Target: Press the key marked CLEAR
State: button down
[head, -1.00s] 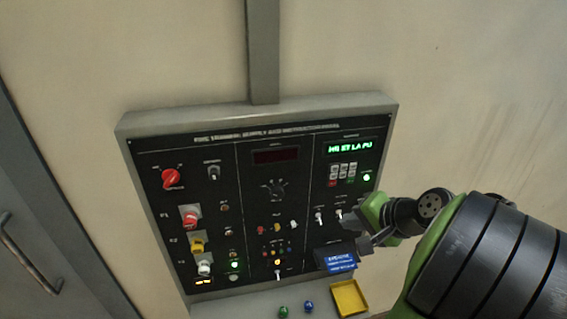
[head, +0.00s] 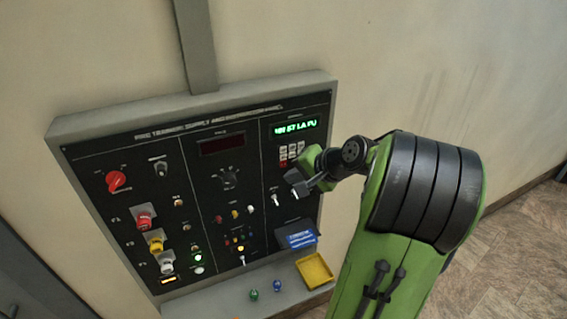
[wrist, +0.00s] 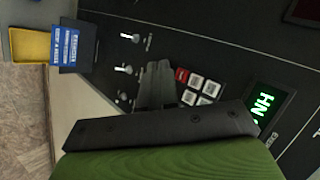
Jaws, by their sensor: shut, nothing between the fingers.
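The keypad is a small block of white keys with red on the panel's right section, under a lit green display (head: 296,127). In the wrist view the keypad (wrist: 205,86) shows white keys and one red key (wrist: 182,75); part of it is hidden behind my gripper. The key lettering is too small to read, so I cannot tell which is CLEAR. My gripper (head: 294,182) is shut and empty, in front of the panel just below the keypad. In the wrist view its fingertips (wrist: 156,72) appear beside the red key; I cannot tell whether they touch the panel.
Two toggle switches (wrist: 126,70) sit close to the fingers. A red rotary knob (head: 116,181) is far left.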

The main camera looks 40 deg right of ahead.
jog(key=shift+w+d, duration=0.2)
jog(key=shift+w, duration=0.5)
dwell(1.5)
jog(key=shift+w+d+p, duration=0.15)
jog(key=shift+w+p, duration=0.2)
jog(key=shift+w, duration=0.05)
jog(key=shift+w, duration=0.3)
dwell(0.5)
jog(key=shift+s+a, duration=0.2)
jog(key=shift+s, duration=0.55)
jog(key=shift+s+a, duration=0.25)
jog(key=shift+s, duration=0.55)
jog(key=shift+s+a, duration=0.2)
jog(key=shift+s, duration=0.6)
jog(key=shift+s+a, duration=0.25)
jog(key=shift+s, duration=0.55)
